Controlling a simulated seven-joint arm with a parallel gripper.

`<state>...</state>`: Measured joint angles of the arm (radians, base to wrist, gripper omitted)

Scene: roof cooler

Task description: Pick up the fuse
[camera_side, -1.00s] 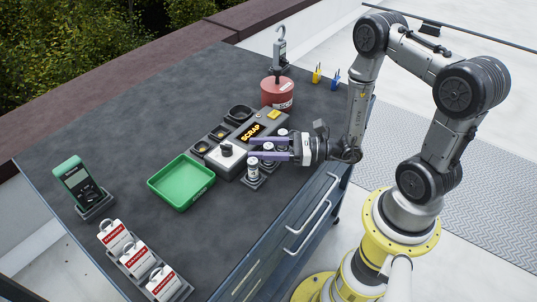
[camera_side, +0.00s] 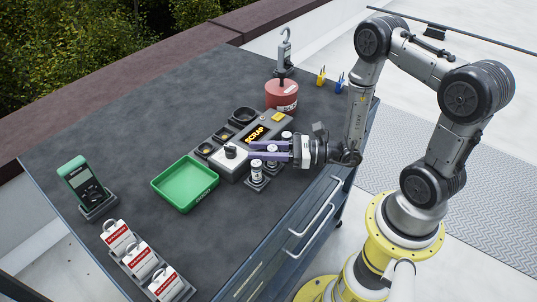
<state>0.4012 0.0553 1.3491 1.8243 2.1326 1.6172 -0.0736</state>
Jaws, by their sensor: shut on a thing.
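Several white cylindrical fuses stand in a row of grey holders near the right edge of the dark workbench. The front fuse (camera_side: 256,170) stands in plain view, and a far one (camera_side: 287,136) shows behind my gripper. My gripper (camera_side: 262,150) reaches in level from the right, its two purple fingers shut on the middle fuse (camera_side: 271,149). That fuse is upright and looks still in the row, its middle partly hidden by the fingers. I cannot tell whether it is clear of its holder.
A green tray (camera_side: 185,186) lies left, a red cylinder (camera_side: 282,95) behind. A green meter (camera_side: 80,182) and red-labelled tags (camera_side: 141,258) are further left.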

